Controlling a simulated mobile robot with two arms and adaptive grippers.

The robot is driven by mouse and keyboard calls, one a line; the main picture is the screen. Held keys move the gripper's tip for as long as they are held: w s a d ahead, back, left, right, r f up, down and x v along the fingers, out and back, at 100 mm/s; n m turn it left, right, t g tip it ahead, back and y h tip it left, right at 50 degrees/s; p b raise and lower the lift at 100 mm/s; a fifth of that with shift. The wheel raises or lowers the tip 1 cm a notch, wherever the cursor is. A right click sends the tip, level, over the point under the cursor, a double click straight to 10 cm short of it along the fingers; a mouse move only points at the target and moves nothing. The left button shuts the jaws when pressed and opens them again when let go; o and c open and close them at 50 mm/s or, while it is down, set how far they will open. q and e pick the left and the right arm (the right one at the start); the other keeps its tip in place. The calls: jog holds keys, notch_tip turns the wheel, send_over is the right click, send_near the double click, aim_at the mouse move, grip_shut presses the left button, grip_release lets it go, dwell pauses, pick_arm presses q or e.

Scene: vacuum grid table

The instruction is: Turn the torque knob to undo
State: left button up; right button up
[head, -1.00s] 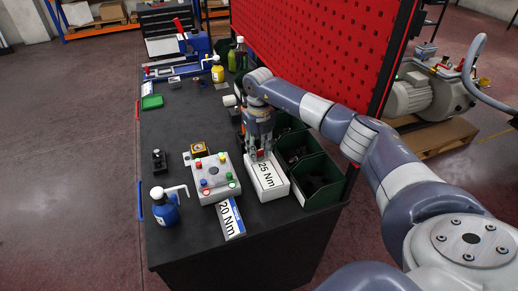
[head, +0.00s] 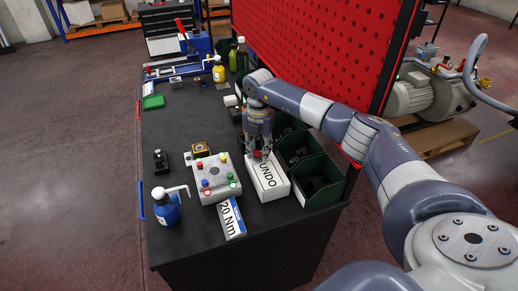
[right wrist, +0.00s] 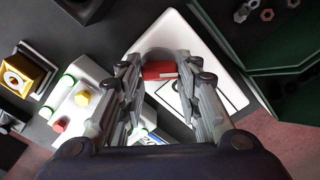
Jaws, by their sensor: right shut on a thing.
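A white box (head: 268,184) with a slanted face stands on the dark table, and its label now reads "UNDO". It also shows in the right wrist view (right wrist: 200,40). A red knob (right wrist: 159,71) sits on top of this box, toward its back end. My right gripper (right wrist: 157,80) points down over the box and is shut on the red knob, with a finger on each side of it. In the head view the gripper (head: 259,155) hides most of the knob. My left gripper is not in view.
Left of the box is a grey block (head: 215,180) with coloured pegs, with a "20 Nm" plate (head: 231,217) before it. A blue bottle (head: 165,206) stands at the left edge. Green bins (head: 319,181) stand close on the right, below a red pegboard (head: 320,45).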

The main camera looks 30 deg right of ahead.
aim_at(258, 152)
jog(key=shift+o, duration=0.2)
jog(key=shift+m, duration=0.6)
jog(key=shift+c, duration=0.2)
jog(key=o, duration=1.1)
jog(key=shift+r, duration=0.25)
notch_tip(258, 152, up, 12)
jog(key=shift+f, duration=0.2)
jog(key=shift+a, duration=0.1)
